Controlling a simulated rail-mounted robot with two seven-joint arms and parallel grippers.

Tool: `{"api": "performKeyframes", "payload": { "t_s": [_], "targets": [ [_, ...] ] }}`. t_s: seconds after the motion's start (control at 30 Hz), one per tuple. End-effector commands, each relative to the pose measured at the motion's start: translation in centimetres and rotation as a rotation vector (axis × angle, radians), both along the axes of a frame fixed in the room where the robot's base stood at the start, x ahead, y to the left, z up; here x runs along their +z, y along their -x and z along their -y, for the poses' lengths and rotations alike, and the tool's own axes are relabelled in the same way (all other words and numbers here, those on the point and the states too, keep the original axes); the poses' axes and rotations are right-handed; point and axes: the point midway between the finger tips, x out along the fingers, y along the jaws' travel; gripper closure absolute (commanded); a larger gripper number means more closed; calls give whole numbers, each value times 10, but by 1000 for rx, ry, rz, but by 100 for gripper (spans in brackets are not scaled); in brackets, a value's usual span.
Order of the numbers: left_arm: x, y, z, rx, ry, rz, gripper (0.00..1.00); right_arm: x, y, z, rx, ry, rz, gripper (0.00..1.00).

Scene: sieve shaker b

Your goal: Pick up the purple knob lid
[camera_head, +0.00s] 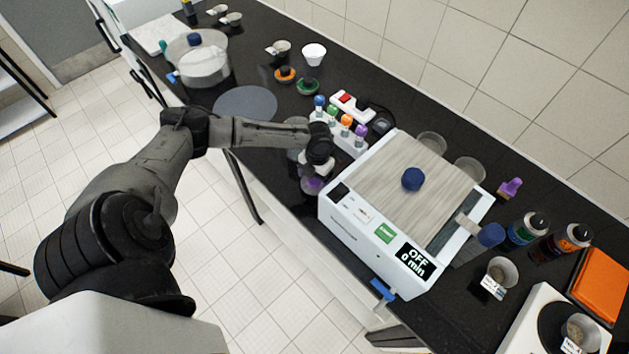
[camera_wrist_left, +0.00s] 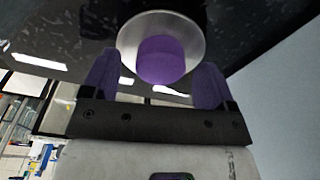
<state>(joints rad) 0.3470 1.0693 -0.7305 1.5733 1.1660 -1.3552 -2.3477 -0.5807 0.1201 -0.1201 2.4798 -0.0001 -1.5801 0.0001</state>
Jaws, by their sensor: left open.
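The purple knob lid (camera_head: 311,186) lies on the black bench, left of the shaker's front left corner in the head view. In the left wrist view its purple knob (camera_wrist_left: 161,60) stands out from a round silvery disc. My left gripper (camera_head: 314,170) is over the lid. In the left wrist view its two fingers are apart, one on each side of the knob, with visible gaps. The gripper and wrist hide part of the lid in the head view. My right gripper is not in view.
The white shaker (camera_head: 345,222) with a blue knob (camera_head: 413,180) on top stands close on the right. A white rack (camera_head: 352,143) with colour-topped items is just behind the gripper. Orange (camera_head: 285,73) and green (camera_head: 307,87) knob lids lie farther back. The bench's front edge is near.

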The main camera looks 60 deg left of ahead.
Motion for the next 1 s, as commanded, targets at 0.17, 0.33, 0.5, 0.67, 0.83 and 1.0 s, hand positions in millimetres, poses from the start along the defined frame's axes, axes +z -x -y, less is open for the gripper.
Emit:
{"api": "performKeyframes", "payload": {
  "t_s": [0.17,0.33,0.5,0.67,0.83,1.0],
  "targets": [
    [-2,0,0,-1,0,0,20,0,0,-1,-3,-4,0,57],
    [-2,0,0,-1,0,0,28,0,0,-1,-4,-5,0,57],
    [-2,0,0,-1,1,1,44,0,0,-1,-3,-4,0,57],
    [-1,0,0,-1,1,1,59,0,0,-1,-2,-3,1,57],
    [-1,0,0,-1,1,1,74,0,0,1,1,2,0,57],
    [-1,0,0,-1,1,1,74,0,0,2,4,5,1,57]
  ]
}}
